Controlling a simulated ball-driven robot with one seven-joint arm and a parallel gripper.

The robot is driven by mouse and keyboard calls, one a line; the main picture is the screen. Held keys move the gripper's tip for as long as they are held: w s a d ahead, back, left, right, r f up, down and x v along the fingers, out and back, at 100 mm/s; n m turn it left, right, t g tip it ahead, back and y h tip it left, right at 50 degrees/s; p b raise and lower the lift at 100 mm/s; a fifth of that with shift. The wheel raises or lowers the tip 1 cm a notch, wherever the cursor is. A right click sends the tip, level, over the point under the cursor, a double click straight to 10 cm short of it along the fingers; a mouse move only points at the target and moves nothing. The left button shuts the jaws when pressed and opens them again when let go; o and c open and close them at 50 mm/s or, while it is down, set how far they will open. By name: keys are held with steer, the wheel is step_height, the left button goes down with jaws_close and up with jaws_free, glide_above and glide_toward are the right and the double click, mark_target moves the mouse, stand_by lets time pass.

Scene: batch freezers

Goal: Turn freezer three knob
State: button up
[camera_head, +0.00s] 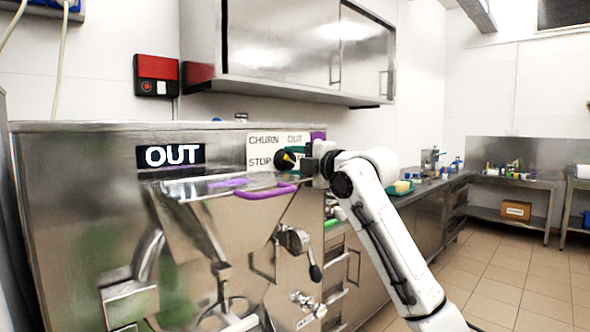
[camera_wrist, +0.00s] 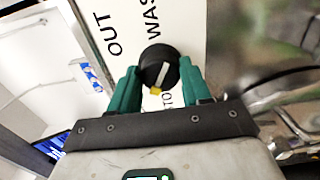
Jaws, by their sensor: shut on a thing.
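The black knob (camera_wrist: 158,68) with a white pointer line and a yellow tip sits on a white label plate in the wrist view. The plate reads OUT and other words partly hidden. In the head view the knob (camera_head: 284,160) is on the freezer's front panel, beside the words CHURN, OUT and STOP. My gripper (camera_wrist: 157,82) has its green fingers on either side of the knob and is shut on it. The gripper (camera_head: 297,160) partly covers the knob and plate in the head view. The freezer (camera_head: 80,170) shows OUT on its dark display (camera_head: 171,156).
A purple-handled hopper lid (camera_head: 265,191) juts out below the knob. A lever with a black handle (camera_head: 315,272) is lower on the freezer's front. A steel cabinet (camera_head: 290,45) hangs above. A counter (camera_head: 430,187) with small items runs back at right; the tiled floor (camera_head: 520,270) is open.

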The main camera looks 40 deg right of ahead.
steer(key=n+b, duration=0.1)
steer(key=n, duration=0.4)
steer(key=shift+f+n, duration=0.15)
steer(key=shift+n, duration=0.25)
steer(key=shift+b, duration=0.3)
steer(key=o, duration=1.1)
steer(key=shift+c, duration=0.2)
steer(key=s+b, duration=0.1)
steer(key=s, duration=0.9)
steer(key=shift+s+d, duration=0.15)
steer(key=shift+s, duration=0.25)
